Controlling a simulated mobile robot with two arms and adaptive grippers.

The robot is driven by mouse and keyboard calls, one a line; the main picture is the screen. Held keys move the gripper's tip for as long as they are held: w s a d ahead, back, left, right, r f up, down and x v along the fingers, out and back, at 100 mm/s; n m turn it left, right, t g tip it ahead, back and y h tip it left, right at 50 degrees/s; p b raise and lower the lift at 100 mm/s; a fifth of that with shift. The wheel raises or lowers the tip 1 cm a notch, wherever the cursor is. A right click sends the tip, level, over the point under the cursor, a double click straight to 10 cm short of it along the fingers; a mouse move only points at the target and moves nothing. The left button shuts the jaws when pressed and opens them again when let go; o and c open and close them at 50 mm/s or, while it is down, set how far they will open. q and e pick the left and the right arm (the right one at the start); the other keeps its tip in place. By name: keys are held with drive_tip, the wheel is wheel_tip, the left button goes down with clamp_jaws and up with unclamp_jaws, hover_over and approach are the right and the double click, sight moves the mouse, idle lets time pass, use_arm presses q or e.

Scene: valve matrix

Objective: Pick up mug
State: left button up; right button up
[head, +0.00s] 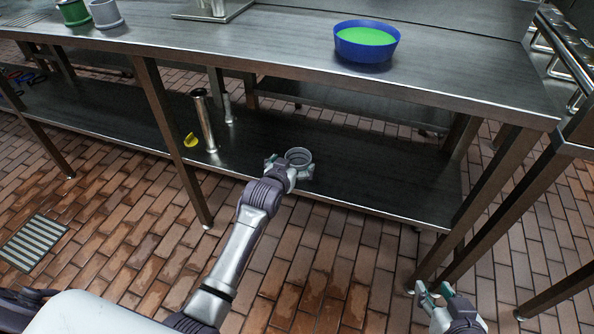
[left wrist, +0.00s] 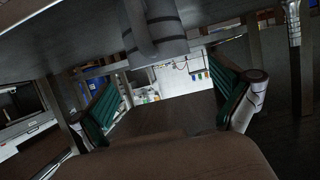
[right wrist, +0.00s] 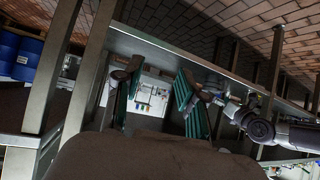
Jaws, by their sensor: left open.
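A grey mug (head: 299,155) stands on the dark lower shelf of the steel table. My left gripper (head: 288,168) is at the mug, with its fingers apart near its sides; whether they touch it cannot be told. In the left wrist view a grey rounded object, apparently the mug (left wrist: 155,32), shows at the top between the two open green-padded fingers (left wrist: 168,92). My right gripper (head: 434,288) is open and empty, low in front of the table's right legs. Its spread fingers also show in the right wrist view (right wrist: 158,98).
The tabletop (head: 250,50) overhangs the lower shelf (head: 380,180). A metal cylinder (head: 205,120) and a yellow object (head: 190,140) are left of the mug. A blue bowl with green contents (head: 366,42), a green mug (head: 74,12) and another grey mug (head: 106,14) stand on top. Table legs flank the shelf.

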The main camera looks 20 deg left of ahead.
sight(302, 154)
use_arm(q)
drive_tip(key=b+x, duration=0.1)
drive_tip(key=x, duration=0.1)
drive_tip(key=b+x, duration=0.1)
drive_tip(key=x, duration=0.1)
drive_tip(key=shift+f, duration=0.45)
drive_tip(key=shift+w, duration=0.1)
drive_tip(key=c, duration=1)
use_arm(e)
drive_tip(key=w+a+r+t+y, duration=0.2)
drive_tip(key=w+r+t, duration=0.2)
drive_tip(key=r, duration=0.5)
drive_tip(key=shift+w+a+t, duration=0.35)
drive_tip(key=shift+w+t, duration=0.05)
drive_tip(key=shift+t, duration=0.8)
